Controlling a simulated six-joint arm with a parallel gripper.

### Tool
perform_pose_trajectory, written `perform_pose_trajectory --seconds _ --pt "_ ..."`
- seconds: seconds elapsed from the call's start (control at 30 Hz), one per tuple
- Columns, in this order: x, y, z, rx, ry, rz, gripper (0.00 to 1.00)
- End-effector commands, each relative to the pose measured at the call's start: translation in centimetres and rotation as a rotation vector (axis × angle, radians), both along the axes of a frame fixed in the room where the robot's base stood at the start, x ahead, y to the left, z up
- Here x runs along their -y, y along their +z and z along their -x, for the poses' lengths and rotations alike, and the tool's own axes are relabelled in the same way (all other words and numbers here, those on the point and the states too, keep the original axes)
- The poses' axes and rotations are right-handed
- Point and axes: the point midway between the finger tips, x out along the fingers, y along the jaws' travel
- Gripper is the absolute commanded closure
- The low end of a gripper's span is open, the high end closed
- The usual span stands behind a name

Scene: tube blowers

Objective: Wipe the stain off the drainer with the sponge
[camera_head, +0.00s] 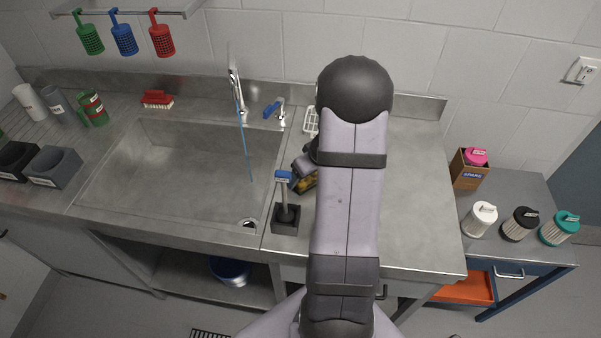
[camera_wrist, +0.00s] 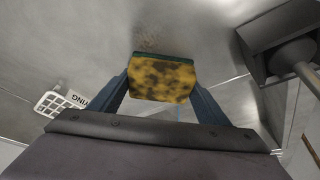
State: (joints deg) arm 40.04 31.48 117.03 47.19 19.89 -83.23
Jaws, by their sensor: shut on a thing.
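My gripper (camera_wrist: 160,82) is shut on the sponge (camera_wrist: 162,80), which is yellow with dark blotches and a green edge. The sponge sits between two blue fingers. In the head view part of the sponge (camera_head: 306,183) shows just left of my arm, over the left part of the drainer. The drainer (camera_head: 420,190) is the grey metal surface right of the sink. A faint brownish speckled stain (camera_wrist: 148,40) lies on the metal just beyond the sponge in the wrist view. The wrist view does not clearly show whether the sponge touches the metal. My arm hides the stain in the head view.
A dark square holder (camera_head: 286,219) with an upright handle stands left of the sponge, and shows at upper right in the wrist view (camera_wrist: 268,30). A white wire rack (camera_head: 311,122) is behind. The sink (camera_head: 185,170) lies left. The drainer's right side is clear.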

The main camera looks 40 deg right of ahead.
Motion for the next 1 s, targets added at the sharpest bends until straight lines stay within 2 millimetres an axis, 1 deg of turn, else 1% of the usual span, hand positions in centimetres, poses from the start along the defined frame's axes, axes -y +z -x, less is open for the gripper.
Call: perform_pose_trajectory --seconds 0.1,0.9,0.97,1.0 --pt "0.8 -0.1 0.9 -0.002 -0.004 -0.002 0.51" --pt "5.9 0.0 6.1 -0.002 -0.004 -0.002 0.51" --pt "5.4 0.5 6.3 -0.004 -0.002 -0.003 0.51" --pt "5.1 -0.2 5.9 -0.002 0.002 -0.001 0.51"
